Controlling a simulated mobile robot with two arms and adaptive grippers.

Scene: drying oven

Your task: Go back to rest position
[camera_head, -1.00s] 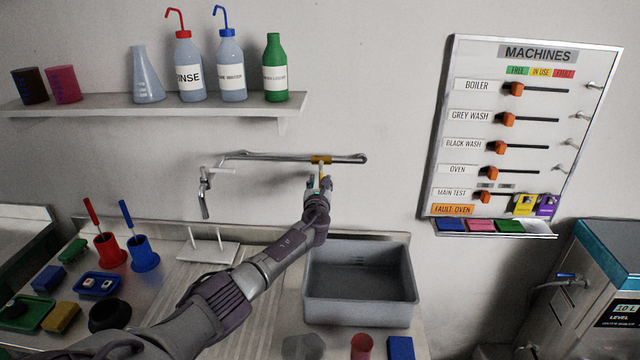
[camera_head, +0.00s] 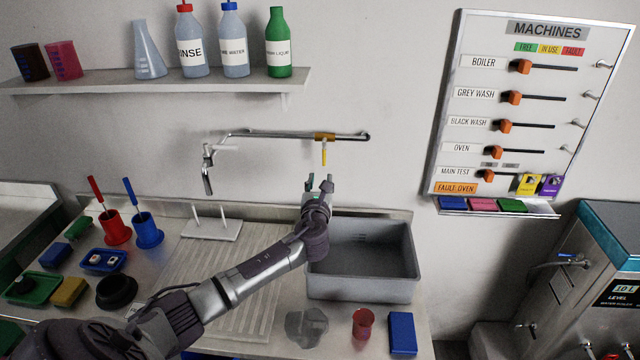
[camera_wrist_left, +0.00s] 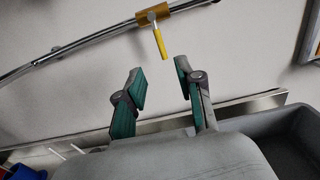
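My left gripper (camera_head: 319,184) is over the back left part of the grey sink basin, below the wall rail. In the left wrist view the left gripper (camera_wrist_left: 160,82) has its two green-padded fingers apart with nothing between them. A yellow handle (camera_head: 324,152) hangs from a brass-coloured slider (camera_head: 325,136) on the metal rail (camera_head: 270,134). The yellow handle (camera_wrist_left: 159,42) is above and apart from the fingertips. My right gripper does not show.
A shelf (camera_head: 150,93) with bottles is above left. Red and blue holders (camera_head: 117,230), a white rack (camera_head: 211,231) and small items stand on the left counter. The machines board (camera_head: 530,110) is on the right wall.

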